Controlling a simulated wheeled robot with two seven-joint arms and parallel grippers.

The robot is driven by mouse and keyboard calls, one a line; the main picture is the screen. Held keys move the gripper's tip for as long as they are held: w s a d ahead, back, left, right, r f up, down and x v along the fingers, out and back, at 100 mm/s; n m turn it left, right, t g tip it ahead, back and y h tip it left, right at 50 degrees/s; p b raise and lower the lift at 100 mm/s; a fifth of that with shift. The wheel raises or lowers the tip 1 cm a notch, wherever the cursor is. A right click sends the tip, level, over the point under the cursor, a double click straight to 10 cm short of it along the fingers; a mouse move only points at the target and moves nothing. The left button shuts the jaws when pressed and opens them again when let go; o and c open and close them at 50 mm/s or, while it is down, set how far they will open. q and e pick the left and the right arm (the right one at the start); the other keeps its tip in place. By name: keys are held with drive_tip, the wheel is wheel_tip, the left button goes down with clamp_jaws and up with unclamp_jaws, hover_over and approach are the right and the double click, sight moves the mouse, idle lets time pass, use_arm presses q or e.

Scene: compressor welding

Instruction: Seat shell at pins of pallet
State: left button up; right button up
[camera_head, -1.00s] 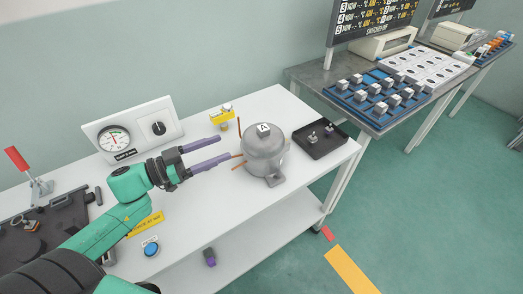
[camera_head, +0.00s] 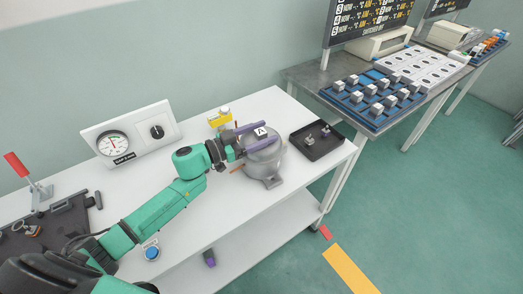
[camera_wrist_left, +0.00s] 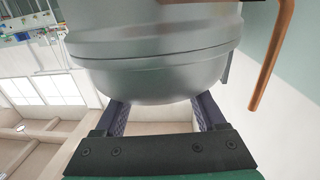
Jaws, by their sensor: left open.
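The shell (camera_head: 263,165) is a grey rounded metal can with a label "A" on top, a foot at its base and copper pipes at its side. It stands upright on the white table. My left gripper (camera_head: 267,132) is open, with its purple fingers reaching along both sides of the shell's upper part. In the left wrist view, the shell (camera_wrist_left: 155,55) fills the space in front of the fingers; contact cannot be told. A dark plate with fittings (camera_head: 62,222), possibly the pallet, lies at the left; its pins cannot be made out.
A black tray (camera_head: 336,146) with small parts is right of the shell. A yellow item (camera_head: 216,119) stands behind it. A gauge panel (camera_head: 128,140) is at the back and a red-handled clamp (camera_head: 22,172) at the left.

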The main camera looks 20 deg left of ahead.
use_arm(q)
drive_tip(key=shift+s, duration=0.1)
clamp_jaws()
drive_tip(key=shift+r, duration=0.1)
idle(1.1)
